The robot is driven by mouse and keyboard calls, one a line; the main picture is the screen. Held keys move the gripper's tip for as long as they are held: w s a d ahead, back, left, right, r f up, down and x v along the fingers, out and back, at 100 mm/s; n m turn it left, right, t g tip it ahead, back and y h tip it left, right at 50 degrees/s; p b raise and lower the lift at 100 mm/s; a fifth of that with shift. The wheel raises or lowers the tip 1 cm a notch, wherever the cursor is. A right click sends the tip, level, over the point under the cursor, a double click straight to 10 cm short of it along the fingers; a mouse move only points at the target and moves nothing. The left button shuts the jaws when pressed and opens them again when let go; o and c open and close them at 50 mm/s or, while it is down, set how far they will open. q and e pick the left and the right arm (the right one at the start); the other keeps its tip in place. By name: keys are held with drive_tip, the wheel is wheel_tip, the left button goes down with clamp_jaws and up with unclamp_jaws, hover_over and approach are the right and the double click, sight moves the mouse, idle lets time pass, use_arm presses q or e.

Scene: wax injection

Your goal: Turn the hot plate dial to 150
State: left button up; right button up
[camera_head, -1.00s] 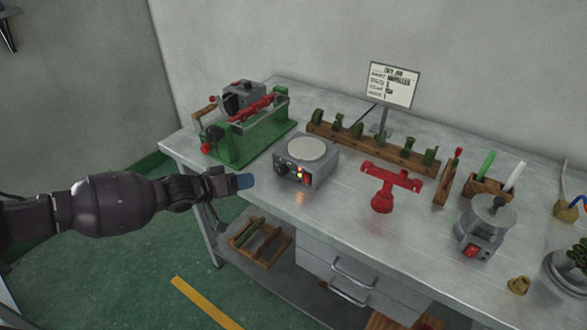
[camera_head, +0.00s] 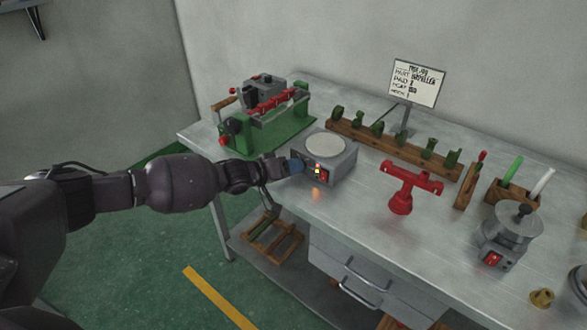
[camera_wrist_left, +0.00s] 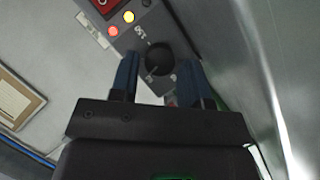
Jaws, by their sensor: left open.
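The hot plate (camera_head: 336,172) is a grey box with a round pale top, standing near the left front edge of the bench. Its front has a red switch and lit yellow and red lamps. The gripper hides the dial in the head view. My right gripper is out of view.
A green machine (camera_head: 270,135) stands behind and left of the hot plate. A red stand (camera_head: 402,200) is to its right, and a wooden rack (camera_head: 385,147) with green pieces lies behind. A small pot (camera_head: 508,225) stands further right. Drawers (camera_head: 345,262) are below the benchtop.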

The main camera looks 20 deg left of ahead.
use_arm(q)
drive_tip(key=shift+w+d+f, duration=0.1)
drive_tip(key=shift+w+d, duration=0.15)
drive_tip(key=shift+w, duration=0.05)
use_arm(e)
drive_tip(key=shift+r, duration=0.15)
use_arm(q)
drive_tip(key=c, duration=0.6)
drive_tip(key=shift+c, duration=0.2)
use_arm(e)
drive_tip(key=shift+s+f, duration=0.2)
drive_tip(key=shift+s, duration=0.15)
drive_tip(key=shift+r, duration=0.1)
